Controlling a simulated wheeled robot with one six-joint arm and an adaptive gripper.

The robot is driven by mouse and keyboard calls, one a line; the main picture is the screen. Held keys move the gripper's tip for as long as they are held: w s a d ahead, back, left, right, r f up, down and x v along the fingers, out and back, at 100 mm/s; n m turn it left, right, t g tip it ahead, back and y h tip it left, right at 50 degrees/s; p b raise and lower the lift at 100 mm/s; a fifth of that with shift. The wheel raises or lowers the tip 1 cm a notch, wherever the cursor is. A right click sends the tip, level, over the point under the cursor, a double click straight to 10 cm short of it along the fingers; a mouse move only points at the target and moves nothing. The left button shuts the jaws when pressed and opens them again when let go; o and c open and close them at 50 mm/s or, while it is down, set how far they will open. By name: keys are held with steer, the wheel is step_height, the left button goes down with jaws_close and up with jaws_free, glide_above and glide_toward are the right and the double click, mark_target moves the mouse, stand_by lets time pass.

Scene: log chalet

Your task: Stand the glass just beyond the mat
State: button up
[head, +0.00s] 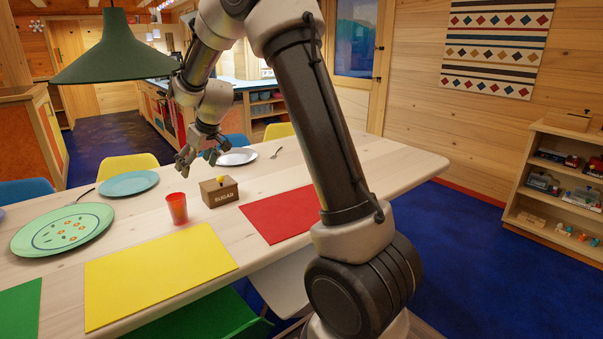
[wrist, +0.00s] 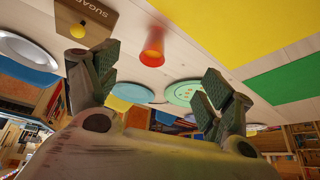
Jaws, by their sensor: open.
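A red-orange glass (head: 177,208) stands upright on the wooden table, a little beyond the far edge of the yellow mat (head: 158,275), toward that edge's right end. The glass also shows in the wrist view (wrist: 152,48), between my fingers in the picture but apart from them. The yellow mat shows there at the top (wrist: 225,25). A red mat (head: 280,214) lies to the right and a green mat (head: 20,309) at the lower left. My gripper (head: 197,159) is open and empty, above the far side of the table, beyond the glass.
A brown sugar box (head: 219,192) with a yellow knob stands just right of the glass. A patterned green plate (head: 62,230), a blue plate (head: 129,184) and a white plate (head: 237,156) lie on the table. A green lamp (head: 114,48) hangs above the far left.

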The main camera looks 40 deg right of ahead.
steer(key=s+d+r+m, duration=0.15)
steer(key=s+r, duration=0.25)
steer(key=s, duration=0.4)
steer(key=s+d+r, duration=0.2)
steer(key=s+r, duration=0.2)
steer(key=s, duration=0.3)
steer(key=s+d+r, duration=0.2)
steer(key=s+r, duration=0.2)
steer(key=s, duration=0.4)
steer(key=s+d+f+m+h, duration=0.1)
steer(key=s+d, duration=0.1)
steer(key=s, duration=0.7)
steer(key=s+d+f+m+g+h, duration=0.1)
steer(key=s+d, duration=0.1)
steer(key=s, duration=0.8)
steer(key=shift+m, duration=0.25)
steer(key=shift+c, duration=0.4)
